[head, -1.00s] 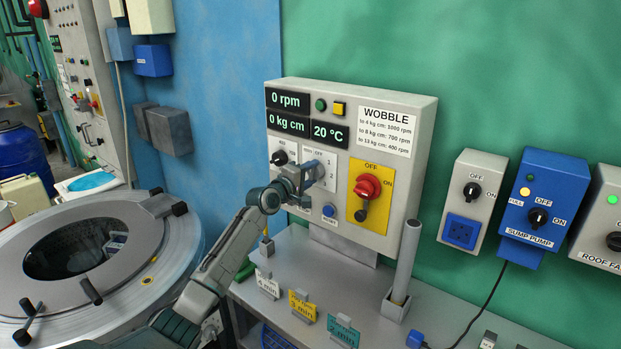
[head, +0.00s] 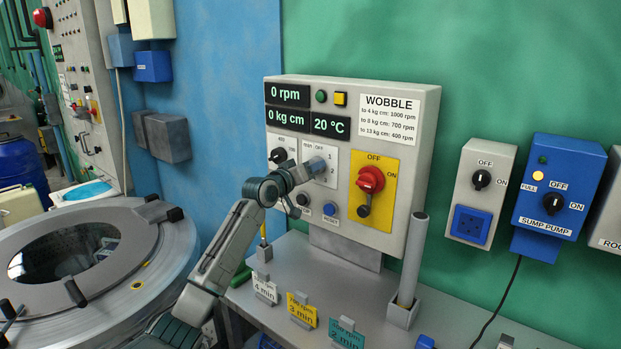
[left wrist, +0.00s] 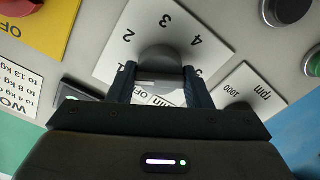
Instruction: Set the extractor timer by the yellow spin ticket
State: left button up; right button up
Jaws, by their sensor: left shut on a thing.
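The extractor control box (head: 345,230) hangs on the green wall. Its white timer plate (head: 329,158) reads min, OFF and numbers; it is upside down in the left wrist view (left wrist: 185,22). My left gripper (head: 312,170) is shut on the grey timer knob (left wrist: 160,62), its fingers on either side. The knob's pointer mark is not clear. The yellow spin ticket (head: 302,310) stands on the shelf below and reads 3 min, with a smaller rpm line above. A white 4 min ticket (head: 265,289) and a teal 2 min ticket (head: 345,334) flank it. My right gripper is not shown.
The speed knob (head: 278,156) is left of the timer; a red switch (head: 370,180) on a yellow plate is right of it. A blue button (head: 331,210) is below. A grey upright tube (head: 413,260) stands on the shelf. The round drum (head: 110,250) is at left.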

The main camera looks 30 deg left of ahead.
pick_arm(q)
jog(key=shift+m+b, duration=3.15)
jog(key=shift+m, duration=5.75)
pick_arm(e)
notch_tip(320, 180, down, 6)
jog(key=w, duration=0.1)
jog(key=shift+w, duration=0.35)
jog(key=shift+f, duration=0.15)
pick_arm(q)
jog(key=o, duration=1)
